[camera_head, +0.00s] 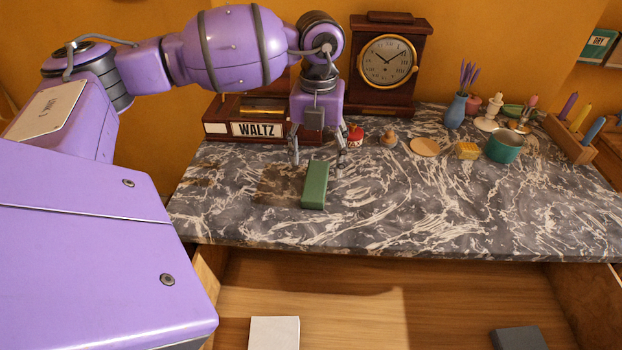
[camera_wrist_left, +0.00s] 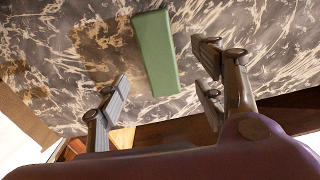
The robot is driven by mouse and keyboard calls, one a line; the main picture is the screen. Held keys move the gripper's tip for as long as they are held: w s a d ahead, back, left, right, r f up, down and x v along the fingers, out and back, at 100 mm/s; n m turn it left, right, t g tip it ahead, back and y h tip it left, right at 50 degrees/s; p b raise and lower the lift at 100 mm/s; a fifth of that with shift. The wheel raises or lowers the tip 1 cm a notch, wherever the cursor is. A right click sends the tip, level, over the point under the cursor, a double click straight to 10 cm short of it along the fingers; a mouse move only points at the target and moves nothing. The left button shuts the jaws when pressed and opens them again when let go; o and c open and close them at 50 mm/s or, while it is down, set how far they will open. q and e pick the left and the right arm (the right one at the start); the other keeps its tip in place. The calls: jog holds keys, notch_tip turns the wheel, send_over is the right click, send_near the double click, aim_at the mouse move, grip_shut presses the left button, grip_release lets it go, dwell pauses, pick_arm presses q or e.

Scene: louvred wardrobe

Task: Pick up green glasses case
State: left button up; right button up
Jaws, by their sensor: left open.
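The green glasses case (camera_head: 315,186) lies on the dark marbled top, with its long side running roughly front to back. My left gripper (camera_head: 318,158) is open and points down above the far end of the case, with its fingers apart. In the left wrist view the green case (camera_wrist_left: 156,55) lies ahead of and between the open fingers (camera_wrist_left: 164,80), not touching them as far as I can see. My right gripper is in neither view.
Behind the gripper stand a WALTZ box (camera_head: 257,129) and a wooden clock (camera_head: 387,65). An open drawer (camera_head: 400,300) lies in front. The marble near the front is clear.

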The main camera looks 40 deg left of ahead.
aim_at(316, 179)
pick_arm(q)
notch_tip(316, 179, down, 6)
jog(key=shift+f+p, duration=0.25)
jog(key=shift+p, duration=0.15)
jog(key=shift+a, duration=0.1)
jog(key=c, duration=1.2)
jog(key=shift+c, duration=0.2)
jog(key=shift+r, duration=0.1)
